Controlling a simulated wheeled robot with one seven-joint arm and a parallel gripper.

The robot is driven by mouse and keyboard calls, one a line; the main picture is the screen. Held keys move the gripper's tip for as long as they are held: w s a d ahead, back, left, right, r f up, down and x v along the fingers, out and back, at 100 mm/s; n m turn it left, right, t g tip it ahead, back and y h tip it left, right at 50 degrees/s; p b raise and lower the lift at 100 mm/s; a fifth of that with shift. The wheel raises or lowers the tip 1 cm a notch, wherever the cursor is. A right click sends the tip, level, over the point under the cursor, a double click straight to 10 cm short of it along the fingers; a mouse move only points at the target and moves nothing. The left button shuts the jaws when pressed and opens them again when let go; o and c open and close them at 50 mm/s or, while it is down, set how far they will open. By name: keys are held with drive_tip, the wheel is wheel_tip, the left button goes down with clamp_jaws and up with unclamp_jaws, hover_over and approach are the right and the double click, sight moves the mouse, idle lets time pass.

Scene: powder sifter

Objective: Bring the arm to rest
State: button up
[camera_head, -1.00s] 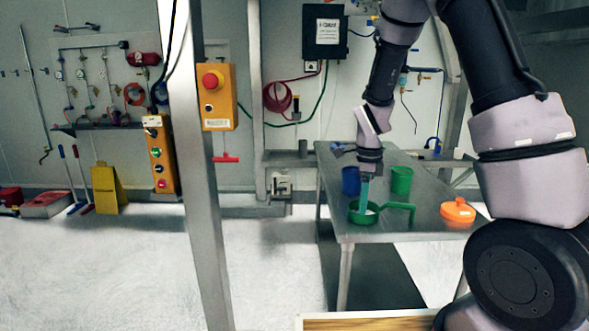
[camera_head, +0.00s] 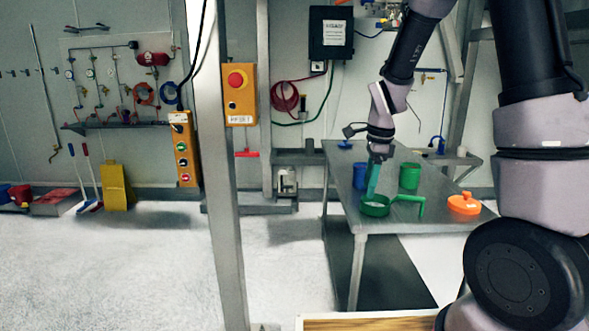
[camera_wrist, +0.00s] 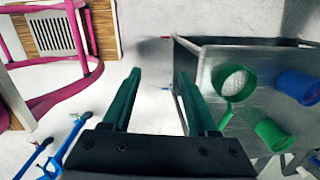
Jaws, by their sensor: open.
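My gripper (camera_head: 373,188) is open and empty, its teal fingers pointing down just above the green sifter (camera_head: 376,210) on the metal table (camera_head: 395,228). In the wrist view the fingers of my gripper (camera_wrist: 159,76) are spread apart with nothing between them. There the green sifter (camera_wrist: 249,80) lies to the right of the fingers, with white powder (camera_wrist: 232,82) in its bowl. My arm reaches in from the upper right of the head view.
A blue cup (camera_head: 359,177), a green cup (camera_head: 409,176) and an orange lidded container (camera_head: 464,204) stand on the table. A metal post (camera_head: 222,190) rises left of the table. The floor (camera_head: 130,270) at left is mostly clear.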

drive_tip(key=s+d+r+n+t, duration=0.2)
drive_tip(key=s+r+n+t, duration=0.1)
drive_tip(key=s+r+n, duration=0.4)
drive_tip(key=s+d+r+n+t+y, duration=0.1)
drive_tip(key=s+d+r+n+t, duration=0.1)
drive_tip(key=s+r+n, duration=0.6)
drive_tip(key=s+r+t, duration=0.1)
drive_tip(key=s+r, duration=0.2)
drive_tip(key=r, duration=0.4)
drive_tip(key=shift+d, duration=0.35)
